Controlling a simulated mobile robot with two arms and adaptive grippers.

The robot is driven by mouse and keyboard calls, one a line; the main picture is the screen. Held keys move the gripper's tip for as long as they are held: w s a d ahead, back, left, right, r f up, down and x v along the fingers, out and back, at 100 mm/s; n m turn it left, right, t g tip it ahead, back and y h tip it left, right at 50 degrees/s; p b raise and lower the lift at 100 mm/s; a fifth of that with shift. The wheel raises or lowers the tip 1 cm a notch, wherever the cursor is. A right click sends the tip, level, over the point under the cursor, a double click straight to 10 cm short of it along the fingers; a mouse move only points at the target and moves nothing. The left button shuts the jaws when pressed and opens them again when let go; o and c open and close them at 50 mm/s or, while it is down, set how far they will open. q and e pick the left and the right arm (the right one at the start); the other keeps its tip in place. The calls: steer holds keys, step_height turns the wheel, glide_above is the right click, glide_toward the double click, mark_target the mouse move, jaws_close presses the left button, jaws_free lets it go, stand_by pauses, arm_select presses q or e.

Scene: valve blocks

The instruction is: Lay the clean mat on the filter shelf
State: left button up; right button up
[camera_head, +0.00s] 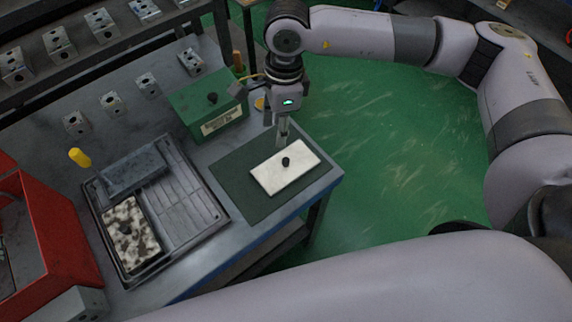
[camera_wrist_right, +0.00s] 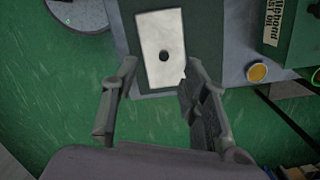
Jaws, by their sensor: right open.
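The clean mat (camera_head: 271,176) is a white rectangular pad with a black knob (camera_head: 285,161) in its middle. It lies on a dark green sheet (camera_head: 232,171) at the table's right end. It also shows in the right wrist view (camera_wrist_right: 160,32). My right gripper (camera_head: 283,138) points down just beyond the pad's far edge; in its wrist view the open, empty fingers (camera_wrist_right: 158,78) stand short of the knob. A black-spotted pad (camera_head: 130,232) lies in a dark tray (camera_head: 213,200) with slatted bars. I cannot tell which part is the filter shelf. My left gripper is out of view.
A grey slab (camera_head: 133,171) lies at the tray's back. A green box (camera_head: 208,104) with a knob stands behind the sheet. A red bin (camera_head: 45,240) is at left, near a yellow-topped peg (camera_head: 80,157). Several metal valve blocks (camera_head: 110,103) stand behind.

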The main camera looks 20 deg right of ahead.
steer(key=w+d+h, duration=0.1)
steer(key=d, duration=0.1)
steer(key=p, duration=0.4)
glide_above(286, 160)
steer(key=f, duration=1.1)
steer(key=shift+d+f, duration=0.2)
steer(key=f+p, duration=0.1)
steer(key=f, duration=0.2)
steer(key=f+p, duration=0.1)
steer(key=shift+a+f+p, duration=0.25)
steer(key=shift+f+p, duration=0.05)
steer(key=shift+f, duration=0.45)
steer(key=shift+c, duration=0.2)
jaws_close()
